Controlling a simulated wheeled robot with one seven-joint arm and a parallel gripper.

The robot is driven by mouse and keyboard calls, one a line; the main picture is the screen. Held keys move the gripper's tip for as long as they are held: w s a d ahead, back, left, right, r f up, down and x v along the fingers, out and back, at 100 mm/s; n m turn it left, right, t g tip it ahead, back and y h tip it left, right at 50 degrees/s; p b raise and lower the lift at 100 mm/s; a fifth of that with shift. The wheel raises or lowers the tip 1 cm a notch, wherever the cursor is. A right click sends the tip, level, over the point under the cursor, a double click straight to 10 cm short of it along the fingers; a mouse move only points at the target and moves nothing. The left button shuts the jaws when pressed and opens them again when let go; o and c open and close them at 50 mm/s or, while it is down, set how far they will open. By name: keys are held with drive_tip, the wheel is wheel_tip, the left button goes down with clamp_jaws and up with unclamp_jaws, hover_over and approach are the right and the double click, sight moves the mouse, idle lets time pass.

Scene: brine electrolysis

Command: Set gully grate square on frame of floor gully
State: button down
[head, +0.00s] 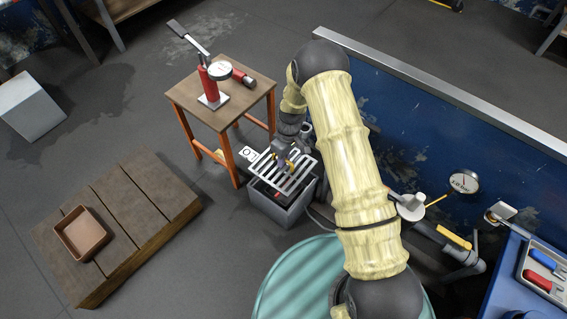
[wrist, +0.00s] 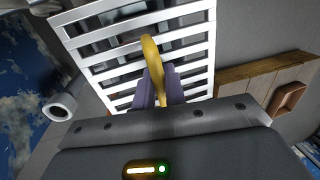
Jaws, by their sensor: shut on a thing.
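The gully grate (head: 268,171) is a pale slatted square with a yellow lifting handle. My gripper (head: 285,160) is shut on that handle, above the slats. In the wrist view the yellow handle (wrist: 150,52) stands between the purple-grey fingers of my gripper (wrist: 160,88), and the grate (wrist: 90,38) spreads behind it. The floor gully (head: 283,212) is a grey square box under the grate in the head view. Its dark opening shows along the near side, with something small and red in it. The grate covers the far part of its frame; I cannot tell the gap in height.
A wooden table (head: 235,92) with a red hand pump (head: 208,85) stands behind the gully. A low wooden platform (head: 140,190) with a brown tray (head: 82,234) lies left. A blue wall (head: 410,110) runs right. A teal round top (head: 290,285) is in front. Floor between platform and gully is clear.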

drive_tip(key=shift+w+f+b, duration=0.2)
drive_tip(key=shift+f+b, duration=0.1)
drive_tip(key=shift+f, duration=0.25)
drive_tip(key=shift+w+d+f+b, duration=0.1)
drive_tip(key=shift+w+f+b, duration=0.05)
drive_tip(key=shift+f+b, duration=0.45)
drive_tip(key=shift+w+f+b, duration=0.1)
drive_tip(key=shift+f+b, duration=0.4)
drive_tip(key=shift+b, duration=0.05)
wheel_tip(320, 180, down, 4)
drive_tip(key=b, duration=0.3)
drive_tip(key=shift+w+r+b, duration=0.1)
drive_tip(key=shift+b, duration=0.3)
drive_tip(key=shift+r+p, duration=0.15)
drive_tip(key=shift+p, duration=0.2)
drive_tip(key=shift+f+b, duration=1.5)
drive_tip(key=shift+f, duration=1.5)
drive_tip(key=shift+f, duration=0.6)
